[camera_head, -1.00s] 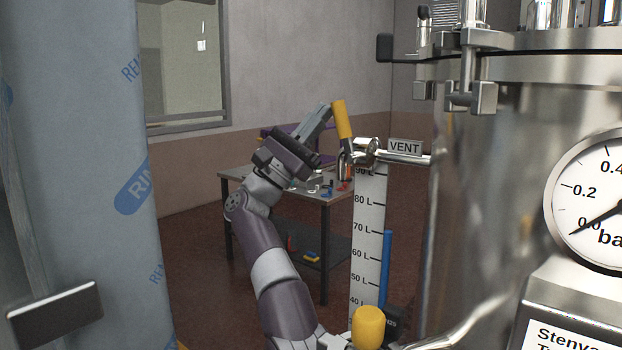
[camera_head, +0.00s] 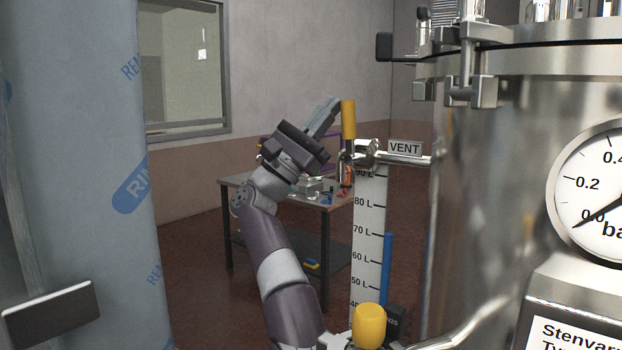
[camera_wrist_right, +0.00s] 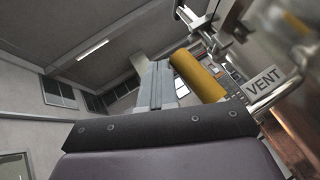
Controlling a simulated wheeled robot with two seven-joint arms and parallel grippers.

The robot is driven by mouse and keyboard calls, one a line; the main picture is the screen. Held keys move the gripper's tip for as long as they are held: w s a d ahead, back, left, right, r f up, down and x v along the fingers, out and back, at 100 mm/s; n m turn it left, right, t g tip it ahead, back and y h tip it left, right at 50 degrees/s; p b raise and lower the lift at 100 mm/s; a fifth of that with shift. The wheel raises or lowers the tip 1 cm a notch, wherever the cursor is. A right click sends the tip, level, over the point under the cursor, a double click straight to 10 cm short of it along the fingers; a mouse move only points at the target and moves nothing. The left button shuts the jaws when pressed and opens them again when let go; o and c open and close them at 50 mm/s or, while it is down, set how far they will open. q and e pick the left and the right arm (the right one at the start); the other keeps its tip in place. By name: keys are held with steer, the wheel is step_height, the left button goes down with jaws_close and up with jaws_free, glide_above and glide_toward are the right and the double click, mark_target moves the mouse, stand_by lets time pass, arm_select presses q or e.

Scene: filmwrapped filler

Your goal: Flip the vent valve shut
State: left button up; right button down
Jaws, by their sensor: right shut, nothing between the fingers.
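The vent valve's yellow handle (camera_head: 348,119) stands nearly upright above its pipe in the head view, next to the VENT label (camera_head: 405,147). The metal valve body (camera_head: 371,153) sits on the pipe leading to the steel tank. My right gripper (camera_head: 331,104) is shut and empty, its fingertips at the left side of the handle's upper part; touching or just apart is hard to tell. In the right wrist view the shut fingers (camera_wrist_right: 158,72) lie beside the yellow handle (camera_wrist_right: 198,76), with the VENT label (camera_wrist_right: 264,82) to the right. My left gripper is not in view.
A second yellow handle (camera_head: 369,326) sits low, below the litre scale (camera_head: 367,230). The steel tank (camera_head: 480,200) with a pressure gauge (camera_head: 596,195) fills the right. A blue film-wrapped object (camera_head: 80,160) blocks the left. A worktable (camera_head: 330,204) stands behind my right arm.

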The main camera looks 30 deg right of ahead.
steer(key=b+v, duration=0.6)
steer(key=v, duration=0.6)
steer(key=shift+a+f, duration=0.25)
